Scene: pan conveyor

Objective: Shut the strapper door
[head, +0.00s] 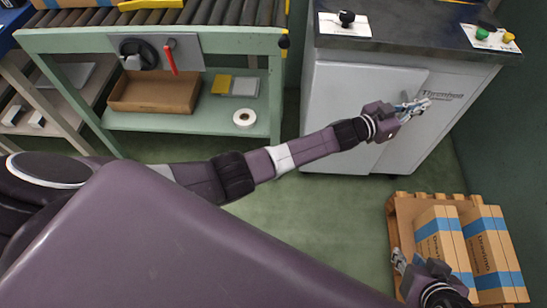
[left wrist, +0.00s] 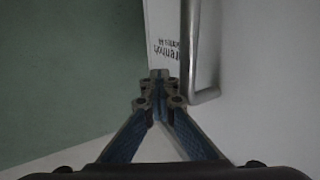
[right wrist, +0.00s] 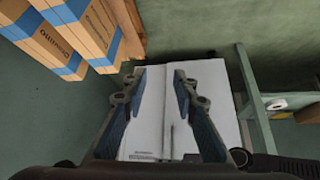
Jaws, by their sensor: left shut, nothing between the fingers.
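The strapper is a pale cabinet with a dark top (head: 430,25) at the upper right of the head view. Its pale door (head: 345,105) covers the left part of the front; I cannot tell surely how far it stands ajar. My left gripper (head: 415,106) is shut and empty at the door's right edge, partly covering that edge. In the left wrist view, its closed fingertips (left wrist: 160,78) are beside the metal bar handle (left wrist: 188,60), left of it; contact is unclear. My right gripper (head: 399,262) is open and empty, low at the right; its fingers are apart in the right wrist view (right wrist: 165,75).
A pallet (head: 400,215) with blue-banded cartons (head: 490,250) stands at the lower right, close to my right gripper. A green roller conveyor (head: 210,42) with a shelf holding a brown tray (head: 155,92) is at the left. Green floor between is clear.

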